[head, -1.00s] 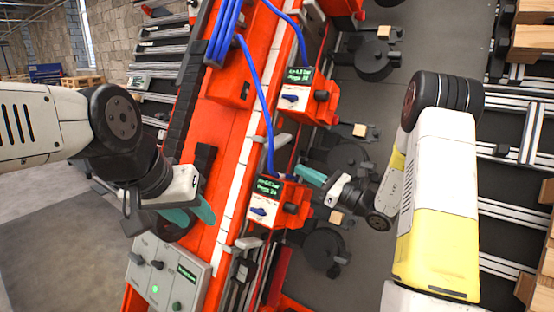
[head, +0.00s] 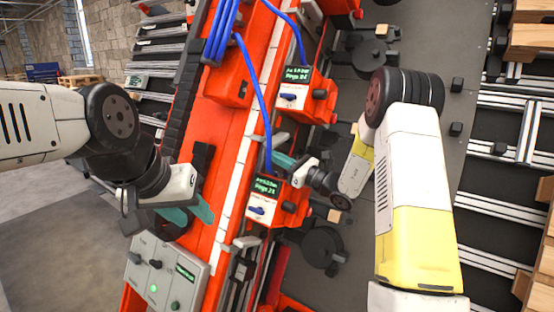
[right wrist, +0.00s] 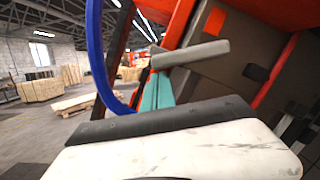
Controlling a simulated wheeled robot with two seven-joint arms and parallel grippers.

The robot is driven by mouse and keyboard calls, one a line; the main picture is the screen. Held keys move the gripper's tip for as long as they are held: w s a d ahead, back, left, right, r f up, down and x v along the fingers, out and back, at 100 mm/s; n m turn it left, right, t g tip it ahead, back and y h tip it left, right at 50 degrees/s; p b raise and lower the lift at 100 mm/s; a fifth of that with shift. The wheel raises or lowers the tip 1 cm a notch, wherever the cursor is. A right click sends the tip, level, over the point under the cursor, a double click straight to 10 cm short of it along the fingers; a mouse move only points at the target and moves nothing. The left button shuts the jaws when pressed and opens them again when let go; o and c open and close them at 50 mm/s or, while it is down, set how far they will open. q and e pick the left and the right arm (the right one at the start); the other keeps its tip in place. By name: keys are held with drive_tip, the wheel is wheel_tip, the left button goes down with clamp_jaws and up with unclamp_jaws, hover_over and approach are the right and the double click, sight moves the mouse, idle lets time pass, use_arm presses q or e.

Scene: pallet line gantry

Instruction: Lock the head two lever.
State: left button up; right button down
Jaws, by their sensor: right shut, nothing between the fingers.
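Two orange head units with small screens stand on the orange gantry beam in the head view, an upper one (head: 304,98) and a lower one (head: 272,205). A grey lever (head: 276,138) sits just above the lower unit; I cannot read which head it belongs to. In the right wrist view a grey lever (right wrist: 190,53) crosses just beyond my fingertips. My right gripper (head: 282,160) is shut and empty, its teal fingers (right wrist: 157,92) close to that lever; I cannot tell if they touch. My left gripper (head: 190,214) is open and empty over the beam's left side.
A grey control box (head: 167,275) with knobs and a green light is below my left gripper. Blue hoses (head: 256,95) hang to the head units, and one (right wrist: 97,55) passes close left of my right fingers. Another grey lever (head: 247,241) lies below the lower unit.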

sight(273, 143)
drive_tip(key=shift+s+a+r+m, duration=0.15)
drive_tip(key=shift+r+m, duration=0.25)
drive_tip(key=shift+m, duration=0.2)
drive_tip(key=shift+s+r+m+t+h, duration=0.1)
drive_tip(key=shift+r+m+t+h, duration=0.15)
drive_tip(key=shift+r+m, duration=0.35)
drive_tip(key=shift+s+r+m+t+h, duration=0.15)
drive_tip(key=shift+r+m+t, duration=0.15)
drive_tip(key=shift+m, duration=0.5)
wheel_tip(273, 143, up, 2)
drive_tip(key=m+t, duration=0.1)
drive_tip(key=m, duration=0.2)
drive_tip(key=shift+a+h, duration=0.1)
drive_tip(key=shift+h, duration=0.3)
drive_tip(key=shift+r+m, duration=0.4)
drive_tip(key=shift+r, duration=0.15)
drive_tip(key=shift+r, duration=0.15)
drive_tip(key=shift+w, duration=0.1)
